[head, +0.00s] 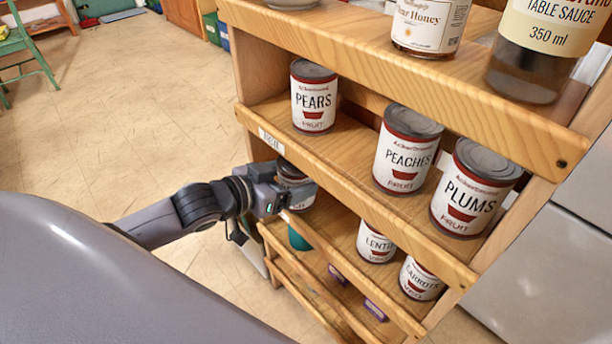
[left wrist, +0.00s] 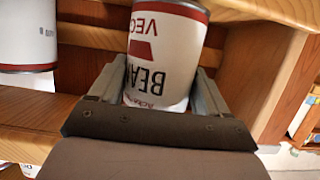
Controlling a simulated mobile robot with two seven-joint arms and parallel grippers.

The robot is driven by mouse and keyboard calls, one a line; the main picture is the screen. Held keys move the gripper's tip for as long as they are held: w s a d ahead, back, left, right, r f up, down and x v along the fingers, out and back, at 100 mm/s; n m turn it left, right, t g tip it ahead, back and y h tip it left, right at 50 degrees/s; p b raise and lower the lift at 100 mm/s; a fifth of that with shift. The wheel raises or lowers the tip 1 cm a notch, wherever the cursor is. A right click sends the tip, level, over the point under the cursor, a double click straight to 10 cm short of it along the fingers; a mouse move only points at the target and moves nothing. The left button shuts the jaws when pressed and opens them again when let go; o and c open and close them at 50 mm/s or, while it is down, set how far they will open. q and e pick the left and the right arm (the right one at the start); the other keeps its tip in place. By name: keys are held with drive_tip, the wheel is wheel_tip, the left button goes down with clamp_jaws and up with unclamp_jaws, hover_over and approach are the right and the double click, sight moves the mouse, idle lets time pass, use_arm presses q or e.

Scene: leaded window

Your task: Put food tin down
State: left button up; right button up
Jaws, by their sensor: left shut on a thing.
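My left gripper (head: 280,195) reaches from the left into the left end of a lower shelf of the wooden rack. It is shut on a food tin (head: 295,179), white with a dark red band, which is mostly hidden by the gripper in the head view. In the left wrist view the tin (left wrist: 165,50) sits between the two fingers (left wrist: 160,95), its label upside down and reading "BEA..." and "VEG...". I cannot tell whether the tin's base touches the shelf. My right gripper is not in view.
The lentils tin (head: 375,243) and carrots tin (head: 421,278) stand to the right on the lower shelf. Pears (head: 314,97), peaches (head: 407,150) and plums (head: 474,188) tins stand on the shelf above. The shelf's front lip (head: 350,190) runs close above the gripper. Open floor (head: 140,140) lies left.

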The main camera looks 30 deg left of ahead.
use_arm(q)
drive_tip(key=shift+w+d, duration=0.15)
drive_tip(key=shift+w, duration=0.25)
drive_tip(key=shift+w+d+r, duration=0.1)
drive_tip(key=shift+w+d, duration=0.1)
drive_tip(key=shift+w, duration=0.35)
drive_tip(key=shift+b+x, duration=0.6)
drive_tip(key=shift+x, duration=0.5)
drive_tip(key=shift+f, duration=0.4)
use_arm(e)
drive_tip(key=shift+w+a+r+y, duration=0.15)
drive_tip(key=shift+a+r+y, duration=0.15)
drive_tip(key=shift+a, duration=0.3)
use_arm(q)
drive_tip(key=o, duration=1.4)
drive_tip(key=shift+s+f, duration=0.1)
drive_tip(key=shift+f, duration=0.05)
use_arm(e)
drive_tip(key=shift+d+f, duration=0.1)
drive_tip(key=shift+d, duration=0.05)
